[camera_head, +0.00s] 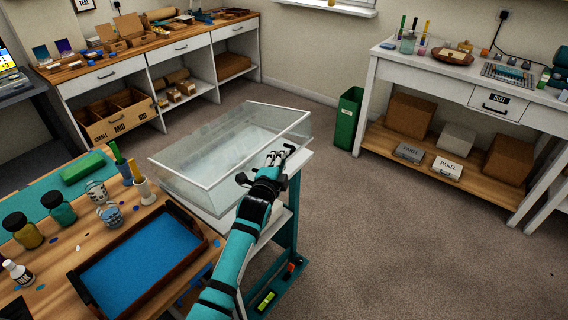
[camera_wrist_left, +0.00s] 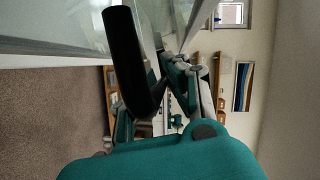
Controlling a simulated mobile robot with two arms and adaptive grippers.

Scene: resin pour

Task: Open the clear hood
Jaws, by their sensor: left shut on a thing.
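The clear hood (camera_head: 185,186), a see-through box with pale edges, sits level on a white stand (camera_head: 283,181) beside the wooden table. My left gripper (camera_head: 277,157) is at the hood's near right side, shut on a black handle. In the left wrist view the dark handle (camera_wrist_left: 126,55) crosses close to the fingers (camera_wrist_left: 178,82), with the hood's clear panel (camera_wrist_left: 50,22) above and left. The exact contact is partly hidden by the gripper. My right gripper is out of view.
The near wooden table holds a dark tray with a blue base (camera_head: 140,262), paint jars (camera_head: 57,208), cups (camera_head: 110,214) and a green block (camera_head: 83,167). A green bin (camera_head: 346,120) stands behind on the carpet. The carpet right of the stand is clear.

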